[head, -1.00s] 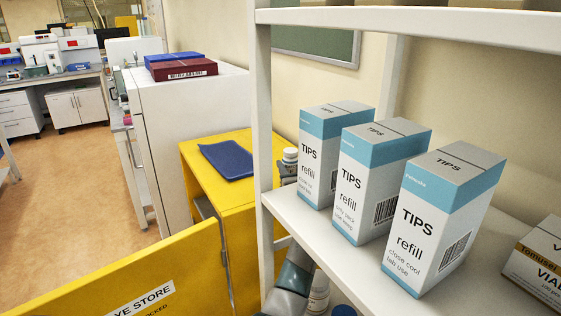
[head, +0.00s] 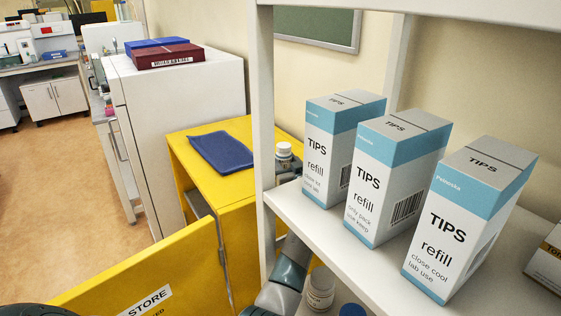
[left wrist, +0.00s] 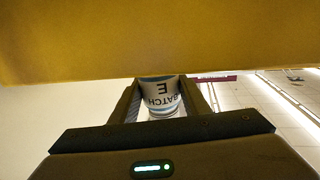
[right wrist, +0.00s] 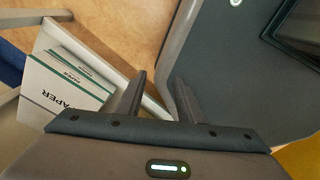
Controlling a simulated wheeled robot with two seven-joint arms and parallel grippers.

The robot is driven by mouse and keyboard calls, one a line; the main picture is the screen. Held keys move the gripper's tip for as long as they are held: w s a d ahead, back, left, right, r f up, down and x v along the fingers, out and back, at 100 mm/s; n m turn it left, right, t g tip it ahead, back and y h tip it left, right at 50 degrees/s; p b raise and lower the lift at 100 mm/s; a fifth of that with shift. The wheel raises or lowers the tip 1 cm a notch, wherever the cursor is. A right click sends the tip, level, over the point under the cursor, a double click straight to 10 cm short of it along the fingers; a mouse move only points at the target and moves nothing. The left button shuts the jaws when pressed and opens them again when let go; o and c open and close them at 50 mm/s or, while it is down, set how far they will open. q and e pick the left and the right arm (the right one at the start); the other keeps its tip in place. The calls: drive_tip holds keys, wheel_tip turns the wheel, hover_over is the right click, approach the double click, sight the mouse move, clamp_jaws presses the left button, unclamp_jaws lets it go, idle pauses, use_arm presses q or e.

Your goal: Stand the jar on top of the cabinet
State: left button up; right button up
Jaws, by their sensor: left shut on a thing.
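The jar (head: 284,150) is white with a grey cap. In the head view it shows just right of the shelf post, by the right part of the yellow cabinet's top (head: 178,150). My left gripper (head: 287,168) is shut on it, partly hidden by the post. In the left wrist view the jar (left wrist: 160,97) sits between the fingers (left wrist: 160,100), its BATCH E label upside down. A yellow surface (left wrist: 160,40) hides its far end. I cannot tell whether the jar touches the cabinet. My right gripper (right wrist: 162,85) is open and empty in the right wrist view.
A blue folder (head: 221,152) lies on the cabinet top. The yellow door (head: 165,270) stands open at the front. A white shelf post (head: 262,120) and a shelf with several TIPS boxes (head: 390,185) stand at the right. Bottles (head: 320,290) show below the shelf.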

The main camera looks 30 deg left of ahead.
use_arm(q)
drive_tip(key=shift+a+f, duration=0.35)
drive_tip(key=shift+f, duration=0.05)
drive_tip(key=shift+d, duration=0.15)
drive_tip(key=shift+d+r, duration=0.15)
drive_tip(key=shift+d, duration=0.1)
drive_tip(key=o, duration=1.1)
drive_tip(key=shift+a, duration=0.1)
drive_tip(key=shift+s+d, duration=0.15)
drive_tip(key=shift+d, duration=0.1)
drive_tip(key=b+v, duration=0.4)
drive_tip(key=v, duration=0.7)
drive_tip(key=shift+d, duration=0.2)
use_arm(e)
drive_tip(key=shift+w+a+f, duration=0.1)
drive_tip(key=shift+a+f, duration=0.3)
drive_tip(key=shift+f, duration=0.3)
drive_tip(key=shift+a+f, duration=0.4)
drive_tip(key=shift+f, duration=0.3)
drive_tip(key=shift+w+a+f, duration=0.1)
drive_tip(key=shift+a+f, duration=0.3)
drive_tip(key=shift+f, duration=0.3)
